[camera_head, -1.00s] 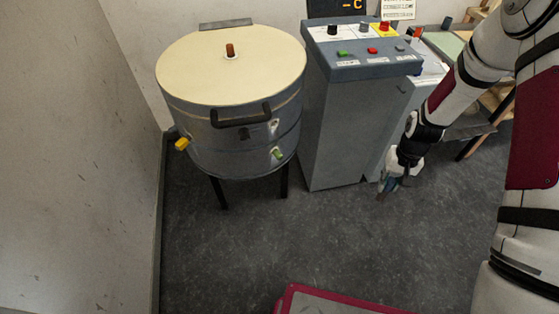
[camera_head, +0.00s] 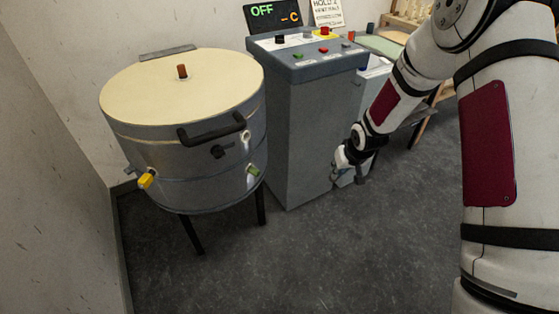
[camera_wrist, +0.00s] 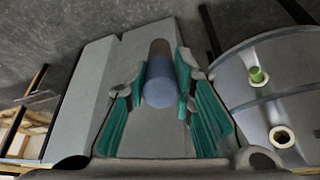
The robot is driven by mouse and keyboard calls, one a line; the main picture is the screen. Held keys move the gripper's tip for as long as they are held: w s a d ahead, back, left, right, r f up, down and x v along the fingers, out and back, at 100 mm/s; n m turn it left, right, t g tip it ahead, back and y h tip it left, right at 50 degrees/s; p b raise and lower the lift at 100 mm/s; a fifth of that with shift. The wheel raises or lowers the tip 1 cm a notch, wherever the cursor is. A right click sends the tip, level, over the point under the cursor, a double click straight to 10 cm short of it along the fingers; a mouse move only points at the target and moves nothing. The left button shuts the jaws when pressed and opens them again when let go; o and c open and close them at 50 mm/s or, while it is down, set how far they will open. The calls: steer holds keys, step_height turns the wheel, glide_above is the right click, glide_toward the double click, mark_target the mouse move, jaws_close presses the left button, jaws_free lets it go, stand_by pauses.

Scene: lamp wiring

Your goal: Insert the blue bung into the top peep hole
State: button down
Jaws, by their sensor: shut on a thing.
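The kiln (camera_head: 185,165), a grey drum with a cream lid, stands at the left in the head view. The top peep hole (camera_head: 246,137) is an empty pale ring at its right side; it also shows in the wrist view (camera_wrist: 282,136). A green bung (camera_head: 254,171) fills the hole below it and shows in the wrist view (camera_wrist: 257,76). My gripper (camera_wrist: 160,100) is shut on the blue bung (camera_wrist: 160,86), whose far end looks brownish. In the head view my gripper (camera_head: 349,176) is right of the kiln, apart from it; the bung is not clear there.
A grey control cabinet (camera_head: 305,130) with coloured buttons stands between kiln and arm. The kiln has a dark handle (camera_head: 211,131), a yellow bung (camera_head: 146,180) at left and a brown-orange bung (camera_head: 182,71) on its lid. The floor (camera_head: 290,260) in front is clear.

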steer(key=w+a+f+n+t+y+b, duration=0.2)
steer(key=w+a+n+t+y+b, duration=0.3)
steer(key=w+a+b, duration=0.8)
steer(key=s+a+r+n+y+b, duration=0.1)
steer(key=s+a+n+y+b, duration=0.2)
steer(key=b, duration=1.2)
steer(key=shift+s+a+r+n+y+b, duration=0.2)
steer(key=shift+s+a+n+y+b, duration=0.2)
steer(key=shift+s+a+y, duration=2.05)
steer(key=shift+w+d+y, duration=0.55)
steer(key=shift+w+d, duration=0.05)
steer(key=shift+w, duration=0.05)
steer(key=shift+x, duration=2.1)
steer(key=x, duration=0.7)
steer(key=shift+w+a, duration=0.25)
